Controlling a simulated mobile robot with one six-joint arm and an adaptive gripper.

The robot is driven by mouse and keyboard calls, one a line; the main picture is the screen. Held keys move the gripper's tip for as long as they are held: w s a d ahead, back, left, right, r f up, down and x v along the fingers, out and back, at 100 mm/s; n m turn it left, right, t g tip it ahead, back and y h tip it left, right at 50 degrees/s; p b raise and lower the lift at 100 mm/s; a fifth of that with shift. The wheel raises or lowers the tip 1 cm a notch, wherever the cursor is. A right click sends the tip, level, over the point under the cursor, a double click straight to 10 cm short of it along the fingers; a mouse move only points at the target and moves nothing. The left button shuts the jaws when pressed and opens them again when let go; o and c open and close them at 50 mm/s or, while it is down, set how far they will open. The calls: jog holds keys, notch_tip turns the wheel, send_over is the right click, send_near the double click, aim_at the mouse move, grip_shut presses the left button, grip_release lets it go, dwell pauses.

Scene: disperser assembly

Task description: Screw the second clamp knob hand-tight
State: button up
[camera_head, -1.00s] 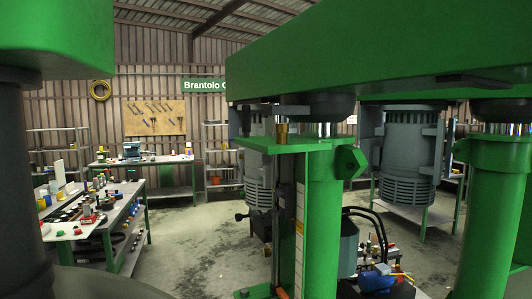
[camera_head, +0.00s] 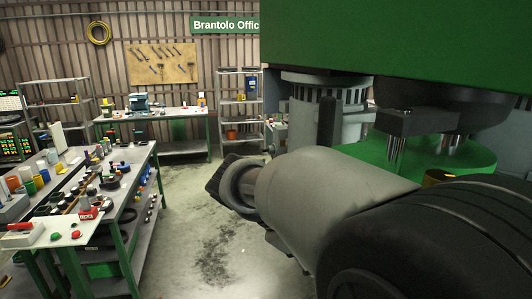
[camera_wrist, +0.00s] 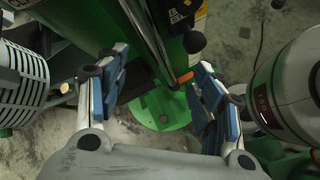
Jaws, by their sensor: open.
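My gripper (camera_wrist: 158,80) shows in the wrist view with its two blue-padded fingers spread wide and nothing between them. I cannot tell whether either is the second clamp knob.
A bench with several parts (camera_head: 110,185) stands at the left, and a rear bench (camera_head: 170,125) and shelf rack (camera_head: 240,95) stand behind. Open floor (camera_head: 215,240) lies between. In the wrist view a grey finned motor housing (camera_wrist: 25,85) is left and a pale cylinder (camera_wrist: 290,75) right.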

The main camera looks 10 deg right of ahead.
jog(key=w+a+r+n+t+h+p, duration=0.1)
jog(key=w+a+r+n+h+p, duration=0.35)
jog(key=w, duration=0.35)
jog(key=w+a+r+n+h+p, duration=0.3)
jog(key=w+a+r+h+p, duration=0.15)
jog(key=w, duration=0.35)
jog(key=d, duration=1.7)
jog(key=shift+d+f+p, duration=0.15)
jog(key=shift+f+p, duration=0.25)
jog(key=shift+p, duration=0.05)
jog(key=shift+m, duration=0.25)
jog(key=c, duration=1.1)
jog(key=shift+o, duration=0.2)
